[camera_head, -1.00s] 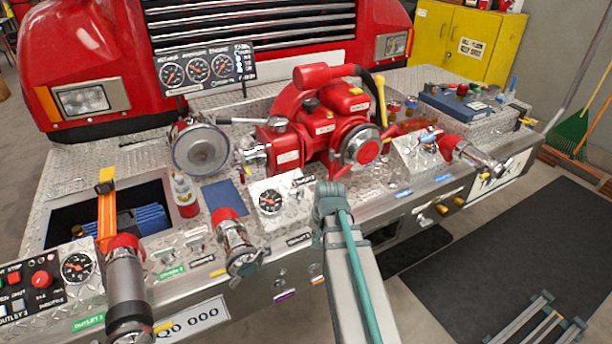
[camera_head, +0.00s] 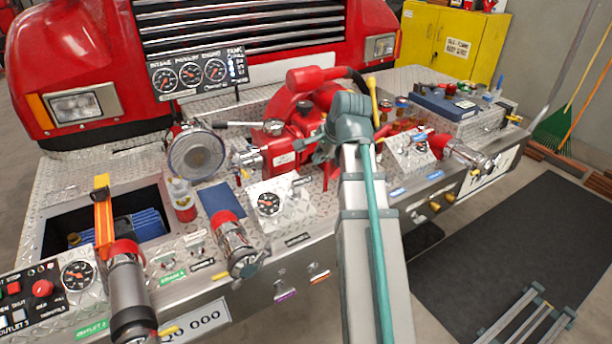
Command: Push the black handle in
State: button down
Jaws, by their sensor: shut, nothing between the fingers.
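The red pump (camera_head: 285,145) stands in the middle of the bumper deck, with its right part hidden behind my arm. A small dark knob (camera_head: 304,106) shows on top of it. A lever with a silver rod (camera_head: 236,124) sticks out to the pump's left. I cannot pick out the black handle with certainty; it may be small or behind my arm. My arm rises from the bottom of the picture, its grey joint in front of the pump.
A gauge block (camera_head: 270,204) and a silver outlet (camera_head: 236,248) lie left of my arm. Another gauge block (camera_head: 412,148) and the right outlet (camera_head: 468,158) are to its right. A gauge panel (camera_head: 200,73) stands behind. The floor mat (camera_head: 510,235) at right is mostly clear.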

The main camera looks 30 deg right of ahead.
aim_at(303, 181)
jog(key=p+x, duration=0.3)
jog(key=x, duration=1.1)
jog(key=b+x, duration=0.2)
jog(key=x, duration=0.4)
jog(key=shift+w+f+b, duration=0.1)
jog(key=shift+f+b, duration=0.2)
jog(key=shift+f, duration=0.05)
